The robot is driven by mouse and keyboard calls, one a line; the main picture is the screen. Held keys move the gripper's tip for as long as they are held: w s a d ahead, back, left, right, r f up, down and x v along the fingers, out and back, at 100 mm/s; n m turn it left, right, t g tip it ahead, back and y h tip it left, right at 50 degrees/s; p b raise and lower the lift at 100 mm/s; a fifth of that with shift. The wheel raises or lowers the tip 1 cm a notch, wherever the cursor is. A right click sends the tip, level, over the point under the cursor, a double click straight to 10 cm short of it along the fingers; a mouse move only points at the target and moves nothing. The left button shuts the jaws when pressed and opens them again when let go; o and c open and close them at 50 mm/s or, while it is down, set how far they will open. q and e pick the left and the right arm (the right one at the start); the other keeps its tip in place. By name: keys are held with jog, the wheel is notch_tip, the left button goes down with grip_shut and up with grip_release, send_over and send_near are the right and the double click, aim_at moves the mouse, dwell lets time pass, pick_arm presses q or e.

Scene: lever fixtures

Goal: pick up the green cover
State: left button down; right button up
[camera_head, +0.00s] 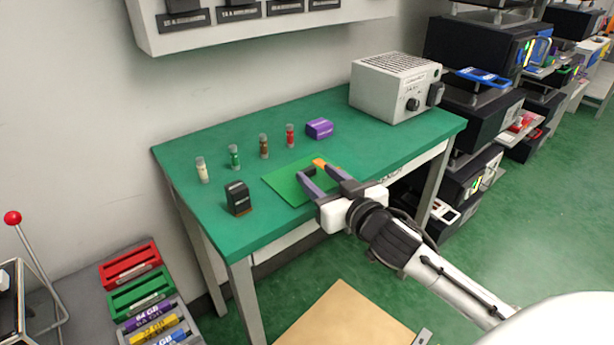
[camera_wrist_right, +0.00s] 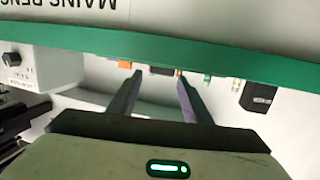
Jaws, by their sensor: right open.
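A flat light-green square (camera_head: 284,186) lies on the green table, partly hidden by my right gripper. I cannot tell for sure whether it is the green cover; a green slotted piece (camera_head: 140,291) also sits at the lower left. My right gripper (camera_head: 317,168) is over the square's right part, fingers spread, holding nothing. A small orange thing (camera_head: 319,162) shows by its fingertips. In the wrist view, the fingers (camera_wrist_right: 157,84) are apart, and the orange thing (camera_wrist_right: 125,64) and a dark block (camera_wrist_right: 162,71) show beyond them. My left gripper is out of view.
Several small vials (camera_head: 234,157) stand behind the square. A black box (camera_head: 238,198) stands left of it, a purple box (camera_head: 320,128) behind. A grey bench unit (camera_head: 395,87) stands at the back right.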

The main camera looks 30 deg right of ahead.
aim_at(308, 169)
jog(key=x, duration=0.5)
jog(key=shift+a, duration=0.15)
jog(key=shift+c, duration=0.3)
jog(key=c, duration=0.7)
jog(key=shift+c, duration=0.6)
